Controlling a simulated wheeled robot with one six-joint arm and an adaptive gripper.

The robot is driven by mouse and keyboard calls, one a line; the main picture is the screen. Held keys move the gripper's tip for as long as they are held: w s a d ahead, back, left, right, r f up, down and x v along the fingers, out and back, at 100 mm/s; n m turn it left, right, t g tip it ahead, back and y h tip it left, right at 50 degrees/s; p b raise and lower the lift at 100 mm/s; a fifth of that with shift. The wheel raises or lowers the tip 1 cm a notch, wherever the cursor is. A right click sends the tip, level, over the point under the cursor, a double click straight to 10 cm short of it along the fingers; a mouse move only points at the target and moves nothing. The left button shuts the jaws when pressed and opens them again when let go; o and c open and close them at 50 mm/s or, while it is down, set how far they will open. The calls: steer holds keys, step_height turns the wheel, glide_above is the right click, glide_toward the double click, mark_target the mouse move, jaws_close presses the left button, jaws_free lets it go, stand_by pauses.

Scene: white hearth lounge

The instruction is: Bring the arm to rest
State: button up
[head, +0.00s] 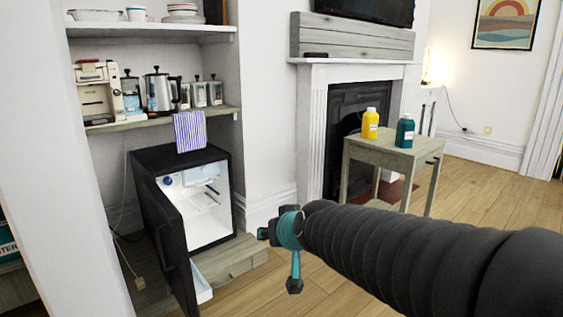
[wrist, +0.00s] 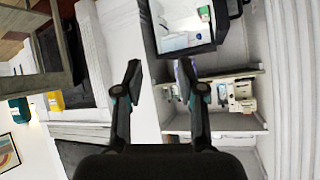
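My arm reaches in from the right edge of the head view, black and ribbed, stretched leftward above the floor. My gripper (head: 280,256) is at its end, in front of the open mini fridge and apart from it. In the wrist view my gripper (wrist: 158,66) has its two fingers spread, with nothing between them.
The black mini fridge (head: 158,160) stands with its door (head: 172,236) open toward me. Left shelves hold a kettle (head: 160,92) and canisters. A side table (head: 383,149) bears a yellow bottle (head: 370,123) and a teal bottle (head: 405,131). Floor is clear at right.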

steer(key=s+d+f+m+g+h, duration=0.1)
steer(key=s+d+f+g+h, duration=0.1)
steer(key=s+d, duration=0.6)
steer(key=s+d+f+m+g+h, duration=0.1)
steer(key=s+d+f, duration=0.3)
steer(key=s+d, duration=0.5)
steer(key=s+g+h+p, duration=0.1)
steer(key=s, duration=0.5)
steer(key=shift+s+d+m, duration=0.15)
steer(key=shift+d+m, duration=0.05)
steer(key=shift+m, duration=0.1)
